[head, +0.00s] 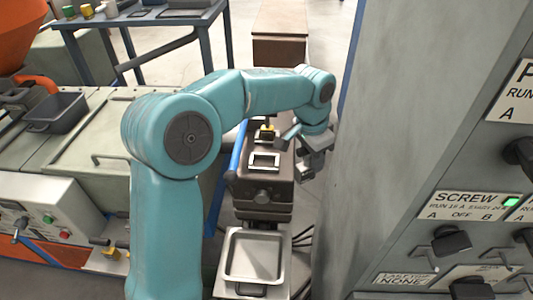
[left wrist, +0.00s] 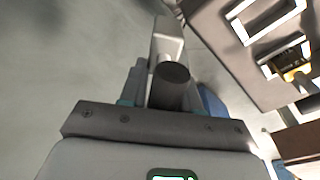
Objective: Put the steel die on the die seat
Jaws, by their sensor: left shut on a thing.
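My left gripper (head: 312,158) hangs beside the right edge of the brown machine, high in the middle of the head view. In the left wrist view, the gripper (left wrist: 168,75) is shut on a dark round-ended piece (left wrist: 172,73), which I take to be the steel die. In the head view the held piece cannot be made out clearly. The brown machine (head: 263,190) has pale rectangular frames on top; part of it shows in the left wrist view (left wrist: 232,62). I cannot tell which part is the die seat. My right gripper is out of view.
A shallow steel tray (head: 228,262) stands in front of the brown machine. A grey control cabinet (head: 400,120) with knobs rises close on the right of the gripper. A dark bin (head: 57,112) sits on the machine at left. A blue-legged table (head: 140,18) stands behind.

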